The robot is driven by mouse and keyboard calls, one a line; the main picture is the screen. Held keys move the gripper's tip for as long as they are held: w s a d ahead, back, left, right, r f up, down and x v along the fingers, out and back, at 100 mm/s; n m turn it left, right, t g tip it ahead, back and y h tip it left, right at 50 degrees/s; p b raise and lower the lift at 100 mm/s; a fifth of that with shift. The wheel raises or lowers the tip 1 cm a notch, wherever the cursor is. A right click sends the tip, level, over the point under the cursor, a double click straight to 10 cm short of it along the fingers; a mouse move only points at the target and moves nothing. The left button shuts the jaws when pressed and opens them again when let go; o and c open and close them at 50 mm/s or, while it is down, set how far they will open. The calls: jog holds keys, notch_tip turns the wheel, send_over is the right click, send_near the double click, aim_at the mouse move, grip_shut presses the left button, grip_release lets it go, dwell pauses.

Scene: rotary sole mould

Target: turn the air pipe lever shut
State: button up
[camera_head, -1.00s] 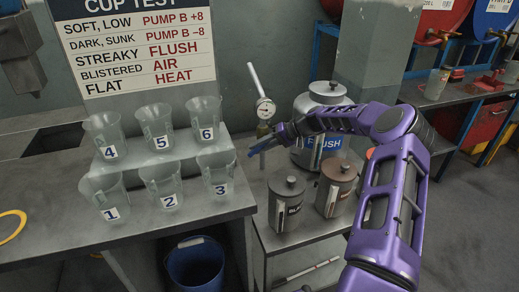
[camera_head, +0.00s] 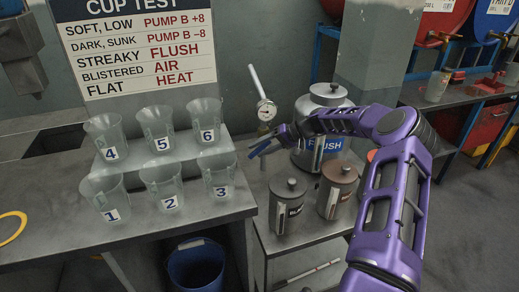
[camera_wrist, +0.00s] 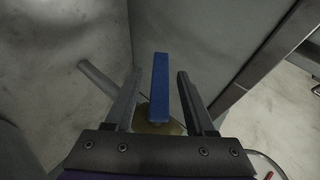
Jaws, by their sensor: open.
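The air pipe is a pale slanted tube (camera_head: 255,80) with a round gauge (camera_head: 266,110), standing against the wall behind the trolley. A blue bar, which looks like its lever (camera_wrist: 160,88), stands between my fingers in the wrist view, above a brass-coloured valve body (camera_wrist: 162,128).
A steel FLUSH canister (camera_head: 324,98) stands close to the right of my gripper. Two lidded jugs, one grey (camera_head: 287,205) and one brown (camera_head: 337,188), stand in front on the trolley (camera_head: 300,236). Several numbered clear cups, such as cup 3 (camera_head: 217,177), stand to the left.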

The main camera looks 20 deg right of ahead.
jog(key=p+v, duration=0.1)
jog(key=v, duration=1.6)
jog(key=shift+p, duration=0.3)
